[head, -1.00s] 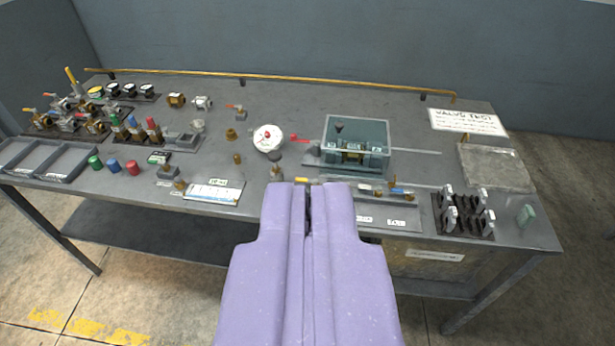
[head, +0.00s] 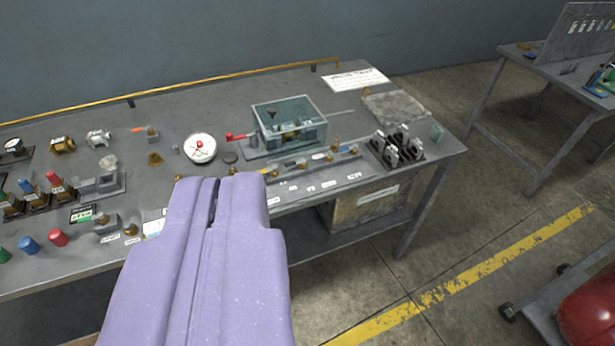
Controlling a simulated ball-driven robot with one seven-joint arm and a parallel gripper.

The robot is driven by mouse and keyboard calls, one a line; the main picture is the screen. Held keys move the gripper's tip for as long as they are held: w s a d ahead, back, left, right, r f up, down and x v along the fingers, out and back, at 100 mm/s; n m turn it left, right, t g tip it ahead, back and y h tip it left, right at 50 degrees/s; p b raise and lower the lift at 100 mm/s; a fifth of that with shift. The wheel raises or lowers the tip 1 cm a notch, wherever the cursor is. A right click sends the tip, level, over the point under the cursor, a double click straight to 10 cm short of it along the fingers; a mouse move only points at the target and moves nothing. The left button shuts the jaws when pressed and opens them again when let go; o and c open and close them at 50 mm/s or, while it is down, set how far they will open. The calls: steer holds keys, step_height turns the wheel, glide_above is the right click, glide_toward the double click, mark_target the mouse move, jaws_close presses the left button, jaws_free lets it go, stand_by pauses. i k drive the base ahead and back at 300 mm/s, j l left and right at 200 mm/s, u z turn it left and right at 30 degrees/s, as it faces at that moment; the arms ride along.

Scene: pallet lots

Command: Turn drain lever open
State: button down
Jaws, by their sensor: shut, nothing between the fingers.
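My lavender gripper (head: 218,182) is shut and empty. It covers part of the bench's front edge. A red lever (head: 240,136) sticks out to the left of a clear-walled teal tank (head: 290,126). In front of the tank, a low rail (head: 312,168) carries small fittings, labels and coloured handles. A small yellow handle (head: 268,171) is near the rail's left end, just right of my fingertips. The labels are too small to read, so I cannot tell which handle is the drain lever. No contact between gripper and lever shows.
Open floor with a yellow line (head: 470,275) lies right. A second table (head: 560,78) stands at upper right.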

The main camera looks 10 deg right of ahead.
mark_target(274, 168)
steer(key=j+z, duration=0.4)
steer(key=j, duration=0.7)
steer(key=l+u, duration=0.3)
steer(key=l, duration=0.5)
steer(key=l+u, duration=0.3)
steer(key=l, duration=0.5)
steer(key=k+l+u, duration=0.15)
steer(key=l+u, duration=0.15)
steer(key=l, duration=0.45)
steer(key=i, duration=1.3)
